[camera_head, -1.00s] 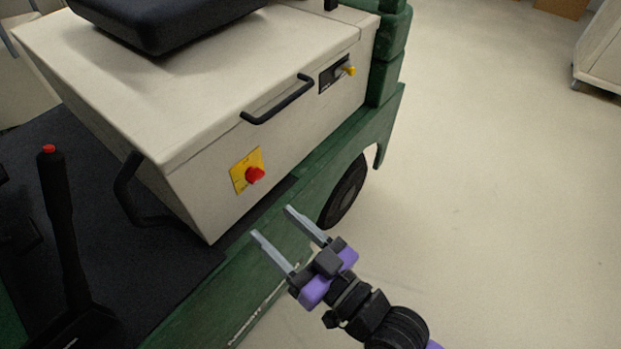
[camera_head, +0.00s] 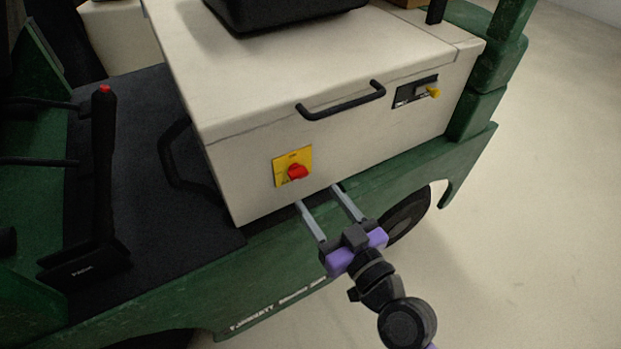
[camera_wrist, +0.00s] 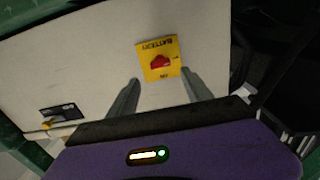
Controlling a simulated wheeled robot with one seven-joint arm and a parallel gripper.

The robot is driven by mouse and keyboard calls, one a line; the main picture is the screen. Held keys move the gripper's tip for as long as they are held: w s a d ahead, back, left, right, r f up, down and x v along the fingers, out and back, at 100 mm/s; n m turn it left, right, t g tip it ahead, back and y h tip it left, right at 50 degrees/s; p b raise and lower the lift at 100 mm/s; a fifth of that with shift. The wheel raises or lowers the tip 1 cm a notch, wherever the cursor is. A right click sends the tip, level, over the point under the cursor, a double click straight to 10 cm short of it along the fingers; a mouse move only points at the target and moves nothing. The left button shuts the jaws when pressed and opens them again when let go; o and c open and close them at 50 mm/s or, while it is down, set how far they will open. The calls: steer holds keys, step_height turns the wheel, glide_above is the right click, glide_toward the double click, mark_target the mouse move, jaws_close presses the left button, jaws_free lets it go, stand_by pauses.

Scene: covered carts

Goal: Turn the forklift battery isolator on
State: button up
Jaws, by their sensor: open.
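The battery isolator is a red rotary knob (camera_head: 298,171) on a yellow plate (camera_head: 281,167), set in the cream side panel of the green forklift. In the wrist view the red knob (camera_wrist: 160,62) and the yellow plate (camera_wrist: 171,46) with "BATTERY" lettering show upside down, beyond my fingertips. My gripper (camera_head: 317,195) is open and empty, just below and slightly right of the knob in the head view. Its two fingers (camera_wrist: 161,82) point at the panel, with the knob between their lines. The fingers look apart from the knob. The exact gap cannot be told.
A black handle (camera_head: 342,104) sticks out above the isolator. A yellow key-like part on a black plate (camera_head: 408,94) is to its right. A black lever with a red button (camera_head: 104,150) stands at left. The green side ledge (camera_head: 390,183) runs below. Open floor lies right.

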mark_target(301, 177)
steer(key=p+x, duration=0.1)
steer(key=x, duration=0.6)
steer(key=shift+s, duration=0.1)
steer(key=shift+c, duration=0.5)
jaws_close()
